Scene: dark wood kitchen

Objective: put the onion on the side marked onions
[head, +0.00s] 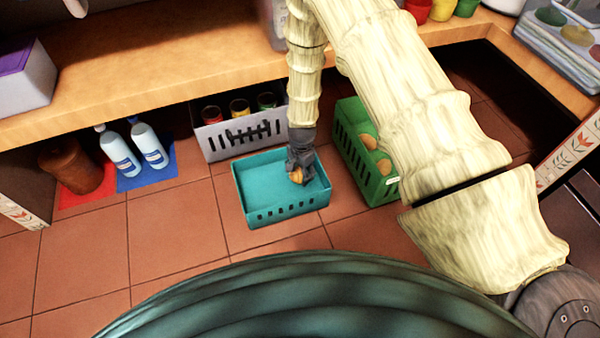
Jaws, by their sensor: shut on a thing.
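My gripper (298,172) points down over the right part of the teal basket (284,211) on the tiled floor. It is shut on a small orange-brown round thing, which looks like the onion (296,176). I cannot tell whether the onion touches the basket's floor or hangs just above it. The rest of the basket looks empty. A green crate (352,158) stands to the right with round brownish items (384,167) in it. A small white patch shows on its front edge, too small to read. No onion marking is readable.
A white basket (215,149) with several cans stands behind the teal basket. Two white-blue bottles (121,153) stand on a blue mat (148,181) at left, beside a brown pot (75,169) on a red mat. A wooden counter (150,75) overhangs behind. The front-left floor is clear.

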